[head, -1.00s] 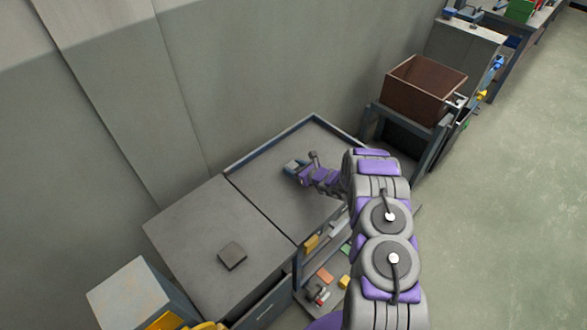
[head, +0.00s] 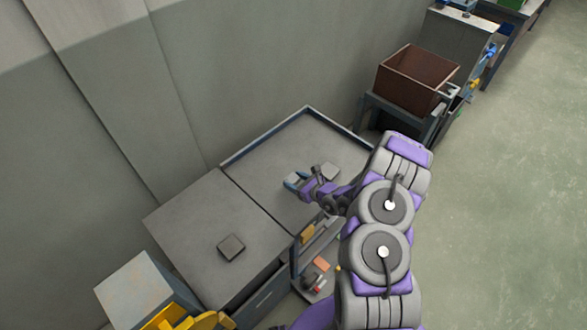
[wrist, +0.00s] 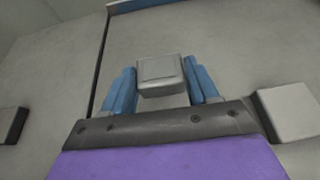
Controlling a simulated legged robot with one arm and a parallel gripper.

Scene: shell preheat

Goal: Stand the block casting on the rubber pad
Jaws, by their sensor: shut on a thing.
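The block casting (wrist: 160,70) is a small pale grey block with rounded edges. In the wrist view it sits between the two blue fingers of my gripper (wrist: 160,88), which is shut on it. In the head view my gripper (head: 296,181) is over the right, rimmed worktop, and the casting is hard to make out there. The rubber pad (head: 231,246) is a dark square lying on the left worktop, with nothing on it. Its edge also shows at the left of the wrist view (wrist: 10,124).
A second pale grey block (head: 329,171) is on the rimmed worktop (head: 270,155), right of my gripper; it also shows in the wrist view (wrist: 291,110). The left worktop (head: 195,225) is clear around the pad. A brown bin (head: 415,80) stands behind, right.

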